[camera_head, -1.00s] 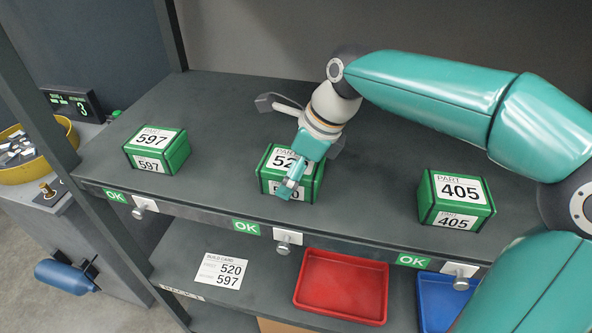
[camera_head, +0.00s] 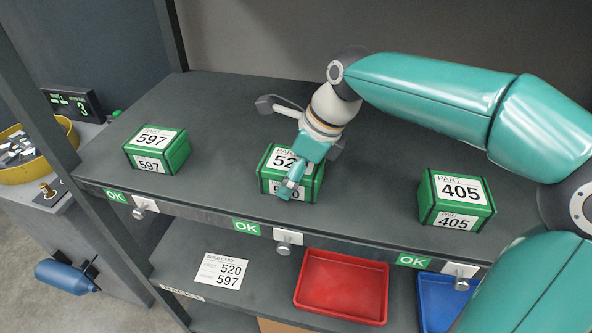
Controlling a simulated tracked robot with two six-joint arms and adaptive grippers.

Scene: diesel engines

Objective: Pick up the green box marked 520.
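The green box marked 520 (camera_head: 270,171) stands in the middle of the upper shelf, between two other green boxes. Its label is partly covered by my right gripper (camera_head: 292,180), whose arm comes in from the right. The gripper points down at the box from above, and a teal finger lies in front of its front label. The far finger is hidden, so I cannot tell whether the gripper is open or shut, or whether it touches the box. My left gripper is not in view.
Green boxes marked 597 (camera_head: 157,149) and 405 (camera_head: 456,199) stand left and right on the shelf (camera_head: 220,100). Below are a build card (camera_head: 220,271) reading 520 and 597, a red tray (camera_head: 342,286) and a blue tray (camera_head: 437,300). A shelf post rises at left.

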